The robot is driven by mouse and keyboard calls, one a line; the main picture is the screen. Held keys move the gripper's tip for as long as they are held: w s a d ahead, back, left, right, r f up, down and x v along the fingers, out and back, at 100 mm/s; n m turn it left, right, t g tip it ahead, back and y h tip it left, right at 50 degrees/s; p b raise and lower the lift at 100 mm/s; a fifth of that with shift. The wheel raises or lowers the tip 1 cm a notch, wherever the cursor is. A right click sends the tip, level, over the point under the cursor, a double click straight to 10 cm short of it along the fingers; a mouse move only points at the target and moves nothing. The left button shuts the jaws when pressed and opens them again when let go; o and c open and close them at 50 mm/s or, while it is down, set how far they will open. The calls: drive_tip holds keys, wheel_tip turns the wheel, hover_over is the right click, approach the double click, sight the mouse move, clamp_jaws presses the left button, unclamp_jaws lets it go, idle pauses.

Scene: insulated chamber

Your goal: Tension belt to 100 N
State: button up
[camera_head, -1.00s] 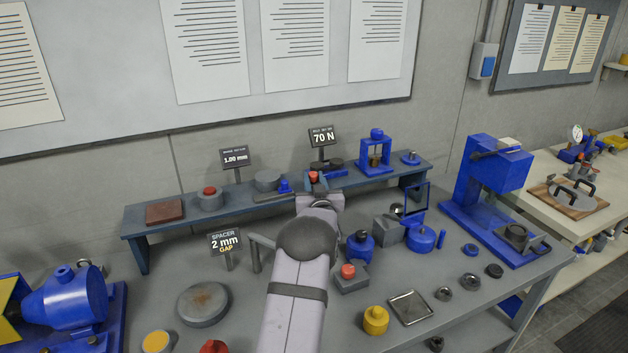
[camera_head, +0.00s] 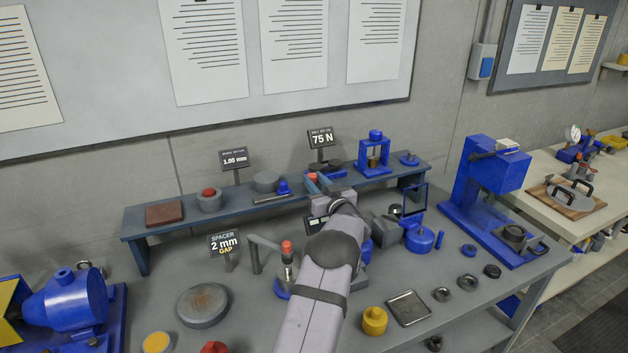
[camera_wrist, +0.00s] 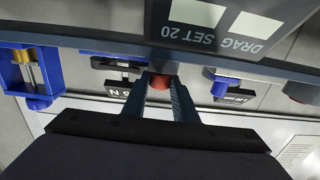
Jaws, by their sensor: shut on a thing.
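My gripper (camera_head: 320,181) is at the raised blue shelf, its fingers around a small red knob (camera_head: 312,177). In the wrist view the fingers (camera_wrist: 161,88) close on the sides of this knob (camera_wrist: 160,81). The small black sign (camera_head: 321,138) behind it reads 75 N; its smaller top line is too small to read. The sign shows partly and upside down in the wrist view (camera_wrist: 121,95). Dark parts (camera_head: 333,165) sit at the sign's foot; I cannot make out the belt itself.
The blue shelf (camera_head: 180,225) also bears a 1.00 mm sign (camera_head: 234,159), another red-topped button (camera_head: 209,194) and a blue frame (camera_head: 375,152). Below stand a 2 mm spacer sign (camera_head: 226,243), a red-topped post (camera_head: 286,248) and a blue press (camera_head: 490,185).

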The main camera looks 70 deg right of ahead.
drive_tip(key=shift+s+d+n+t+y+b, duration=0.15)
drive_tip(key=shift+n+t+y+b, duration=0.25)
drive_tip(key=shift+n+t+y, duration=0.7)
drive_tip(key=shift+r+n+y+b, duration=0.1)
drive_tip(key=shift+n+y+b, duration=0.3)
drive_tip(key=shift+y, duration=0.4)
drive_tip(key=o, duration=1)
drive_tip(key=shift+o, duration=0.2)
drive_tip(key=shift+s, duration=0.1)
drive_tip(key=shift+s+a+b, duration=0.25)
drive_tip(key=shift+s+b, duration=0.05)
drive_tip(key=shift+s, duration=0.35)
drive_tip(key=shift+b+v, duration=0.85)
drive_tip(key=shift+v, duration=2.05)
drive_tip(key=shift+w, duration=0.15)
